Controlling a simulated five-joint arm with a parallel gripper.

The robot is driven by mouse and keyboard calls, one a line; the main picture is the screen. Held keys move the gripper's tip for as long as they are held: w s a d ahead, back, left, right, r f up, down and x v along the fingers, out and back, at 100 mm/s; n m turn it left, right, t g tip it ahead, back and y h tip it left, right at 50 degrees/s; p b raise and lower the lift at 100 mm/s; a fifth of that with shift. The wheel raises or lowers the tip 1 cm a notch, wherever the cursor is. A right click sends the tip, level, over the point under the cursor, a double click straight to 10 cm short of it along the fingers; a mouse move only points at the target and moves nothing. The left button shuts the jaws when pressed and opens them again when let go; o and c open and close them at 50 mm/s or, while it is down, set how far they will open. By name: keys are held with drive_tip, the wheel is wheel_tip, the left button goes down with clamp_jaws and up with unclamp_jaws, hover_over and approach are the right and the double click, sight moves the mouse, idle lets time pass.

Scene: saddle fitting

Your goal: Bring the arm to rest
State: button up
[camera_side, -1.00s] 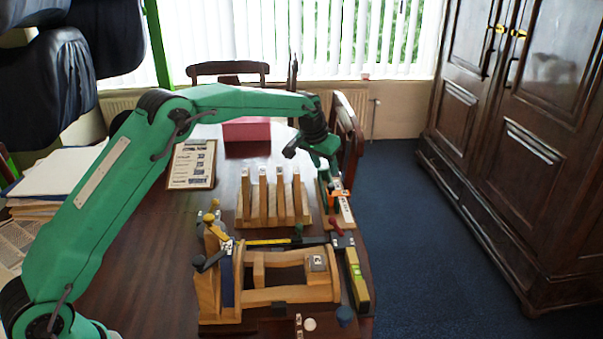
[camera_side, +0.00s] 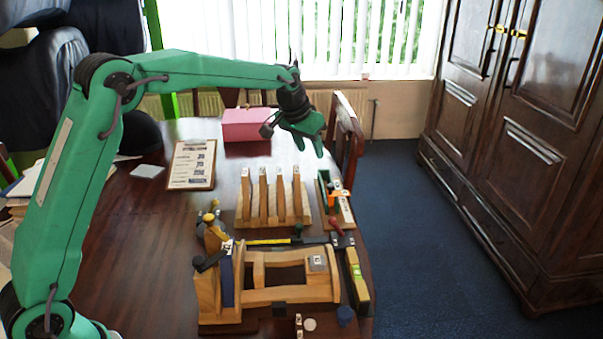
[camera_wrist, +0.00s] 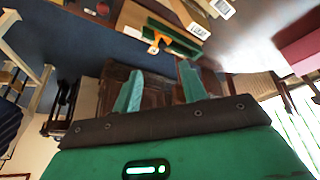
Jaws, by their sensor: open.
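My gripper (camera_side: 311,145) is in the air above the far right part of the table, behind and above the row of wooden uprights. It is empty, and its two green fingers stand apart in the wrist view (camera_wrist: 158,88). A narrow wooden tray (camera_side: 347,219) with a green strip and an orange piece lies below it at the table's right edge. The orange piece (camera_wrist: 158,41) also shows in the wrist view, well clear of the fingers.
The wooden rack (camera_side: 243,208) with several uprights stands mid-table. A wooden clamp fixture (camera_side: 290,294) sits nearer the front. A clipboard (camera_side: 192,165) and a pink box (camera_side: 246,125) lie farther back. A chair (camera_side: 345,145) stands at the right edge.

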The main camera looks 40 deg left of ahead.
drive_tip(key=s+r, duration=0.4)
drive_tip(key=s, duration=0.6)
drive_tip(key=s+r, duration=0.5)
drive_tip(key=s, duration=0.5)
drive_tip(key=s+f, duration=0.3)
drive_tip(key=s, duration=0.6)
drive_tip(key=s+f, duration=0.2)
drive_tip(key=s, duration=0.8)
drive_tip(key=shift+a+f+t, duration=0.15)
drive_tip(key=shift+f+t, duration=0.25)
